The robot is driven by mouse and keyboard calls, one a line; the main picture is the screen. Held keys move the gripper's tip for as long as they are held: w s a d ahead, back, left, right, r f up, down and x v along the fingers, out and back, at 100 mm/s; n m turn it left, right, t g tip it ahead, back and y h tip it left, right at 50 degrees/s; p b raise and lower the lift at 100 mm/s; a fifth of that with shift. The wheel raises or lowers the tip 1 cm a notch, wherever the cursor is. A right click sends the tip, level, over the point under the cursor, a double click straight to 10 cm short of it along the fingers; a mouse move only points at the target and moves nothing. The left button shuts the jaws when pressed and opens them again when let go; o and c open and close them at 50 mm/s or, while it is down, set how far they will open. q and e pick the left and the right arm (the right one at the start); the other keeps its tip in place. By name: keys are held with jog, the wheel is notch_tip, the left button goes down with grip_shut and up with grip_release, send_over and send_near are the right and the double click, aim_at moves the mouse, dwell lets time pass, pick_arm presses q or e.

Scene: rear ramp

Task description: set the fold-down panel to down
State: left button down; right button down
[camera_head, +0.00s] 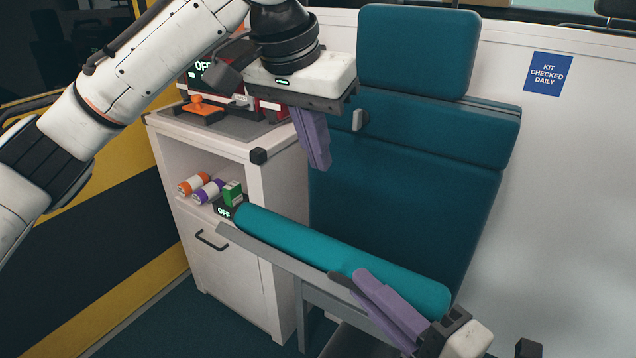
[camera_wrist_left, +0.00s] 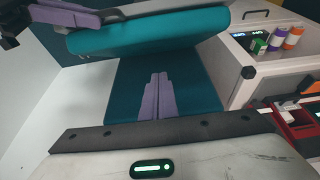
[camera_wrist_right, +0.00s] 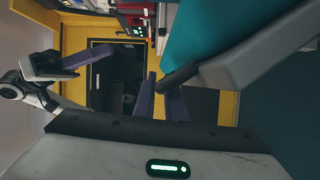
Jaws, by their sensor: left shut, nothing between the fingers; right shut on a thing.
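The fold-down panel looks like a teal padded seat (camera_head: 330,248) with a grey plate under its front edge. It stands out from the dark teal backrest (camera_head: 410,200); its exact tilt is hard to judge. It also shows in the left wrist view (camera_wrist_left: 150,34) and the right wrist view (camera_wrist_right: 200,22). My right gripper (camera_head: 358,282) is shut on a dark grip (camera_wrist_right: 180,76) at the seat's front edge, partly hidden by the fingers. My left gripper (camera_head: 321,167) is shut and empty, in front of the backrest, above the seat and apart from it.
A white cabinet (camera_head: 225,265) stands left of the seat, with small bottles (camera_head: 205,188) on its shelf and red equipment on top. A small grey latch (camera_head: 360,120) is on the backrest. A blue sign (camera_head: 548,74) hangs on the right wall. The wall side at right is clear.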

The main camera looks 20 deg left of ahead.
jog(key=shift+d+f, duration=0.1)
pick_arm(q)
jog(key=f, duration=0.7)
jog(key=w+f, duration=0.1)
jog(key=f, duration=0.2)
jog(key=shift+d+f, duration=0.15)
jog(key=shift+f, duration=0.05)
jog(key=shift+s+f, duration=0.3)
jog(key=shift+s, duration=0.15)
